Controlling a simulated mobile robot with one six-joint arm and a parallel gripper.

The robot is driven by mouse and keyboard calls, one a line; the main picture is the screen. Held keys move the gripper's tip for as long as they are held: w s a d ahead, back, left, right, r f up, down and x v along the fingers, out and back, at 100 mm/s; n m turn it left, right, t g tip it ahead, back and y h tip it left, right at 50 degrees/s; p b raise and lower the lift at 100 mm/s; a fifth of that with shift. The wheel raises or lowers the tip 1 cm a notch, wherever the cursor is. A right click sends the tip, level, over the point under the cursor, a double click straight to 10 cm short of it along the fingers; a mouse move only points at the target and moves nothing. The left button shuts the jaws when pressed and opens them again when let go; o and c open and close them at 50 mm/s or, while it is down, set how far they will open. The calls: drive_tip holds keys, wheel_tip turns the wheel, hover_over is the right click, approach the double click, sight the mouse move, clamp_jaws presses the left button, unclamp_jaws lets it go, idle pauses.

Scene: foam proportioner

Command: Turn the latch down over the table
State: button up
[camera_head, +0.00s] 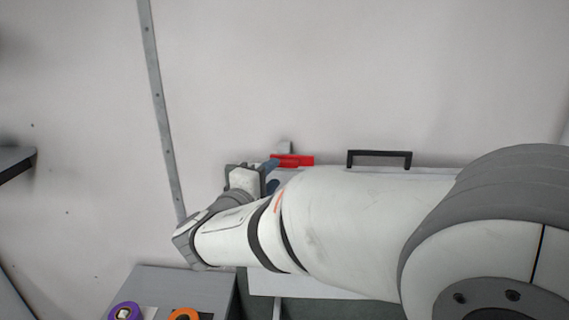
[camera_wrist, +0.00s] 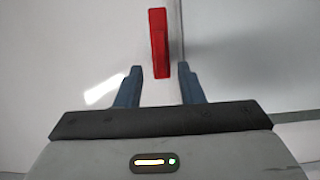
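The red latch (camera_head: 292,160) sticks out near the wall at the centre of the head view, just beyond my gripper (camera_head: 268,166). In the wrist view the latch (camera_wrist: 158,42) points lengthwise toward my gripper (camera_wrist: 159,82), with its near end around the level of the fingertips. The two blue-grey fingers are spread, one on each side of the latch, with visible gaps on both sides. Nothing is held. My arm hides much of the panel under the latch. A grey table (camera_head: 185,286) stands at the lower left in the head view.
A black handle (camera_head: 379,154) sits right of the latch on the top edge of a white panel (camera_head: 436,170). A purple roll (camera_head: 124,311) and an orange roll (camera_head: 184,314) lie on the table. A dark shelf edge (camera_head: 14,160) juts in at far left. The wall above is bare.

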sight(283, 166)
drive_tip(key=p+x, duration=0.1)
drive_tip(key=x, duration=0.4)
